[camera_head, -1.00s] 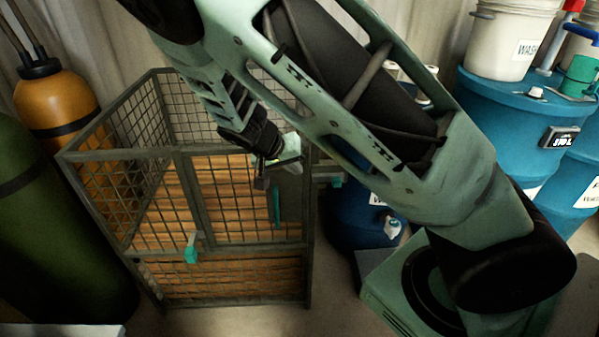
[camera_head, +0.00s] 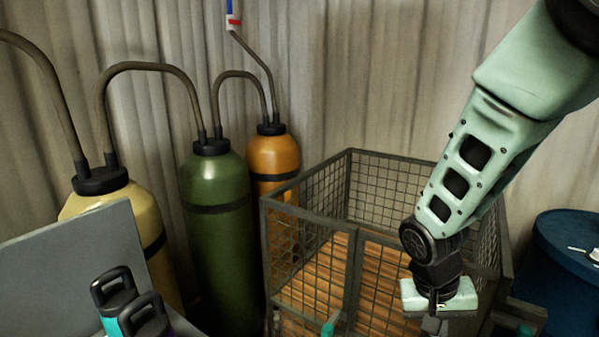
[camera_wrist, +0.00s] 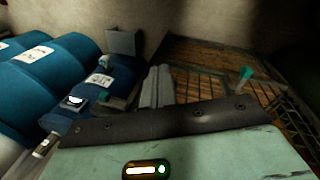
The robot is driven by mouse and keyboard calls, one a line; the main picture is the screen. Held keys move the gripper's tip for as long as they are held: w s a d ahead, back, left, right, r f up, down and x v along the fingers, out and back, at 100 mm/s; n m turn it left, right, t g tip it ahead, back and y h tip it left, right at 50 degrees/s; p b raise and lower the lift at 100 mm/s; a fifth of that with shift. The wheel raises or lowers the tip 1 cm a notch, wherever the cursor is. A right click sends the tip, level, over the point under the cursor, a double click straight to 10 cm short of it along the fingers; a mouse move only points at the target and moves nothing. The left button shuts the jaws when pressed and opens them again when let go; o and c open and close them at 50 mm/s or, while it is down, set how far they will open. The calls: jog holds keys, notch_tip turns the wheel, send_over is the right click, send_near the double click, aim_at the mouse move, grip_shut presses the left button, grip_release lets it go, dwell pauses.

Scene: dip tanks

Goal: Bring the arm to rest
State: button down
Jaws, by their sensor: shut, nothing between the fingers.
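My gripper (camera_head: 439,303) hangs from my green arm at the right of the head view, in front of the wire cage (camera_head: 352,222). Its fingertips are hard to make out in that view. In the wrist view, the grey fingers of my gripper (camera_wrist: 157,82) lie side by side, shut, with nothing seen between them. The cage's wooden slats show beyond them in that view. I cannot tell whether the gripper touches the cage. My arm is bent, with the forearm sloping down to the left.
A green cylinder (camera_head: 215,225), an orange cylinder (camera_head: 273,155) and a yellow cylinder (camera_head: 105,200) stand at the left. A grey panel (camera_head: 75,265) and black-handled items (camera_head: 117,292) are at the lower left. A blue drum (camera_head: 565,255) is at the right; several blue drums (camera_wrist: 40,75) show in the wrist view.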

jog(key=s+a+r+n+y, duration=0.1)
jog(key=s+a+r+n, duration=0.4)
jog(key=s, duration=0.3)
jog(key=s+a+r+n+y, duration=0.2)
jog(key=s+a+r+n, duration=0.3)
jog(key=s, duration=0.3)
jog(key=shift+a+n+t, duration=0.3)
jog(key=shift+n, duration=0.2)
jog(key=c, duration=2.1)
grip_release()
jog(key=shift+c, duration=0.2)
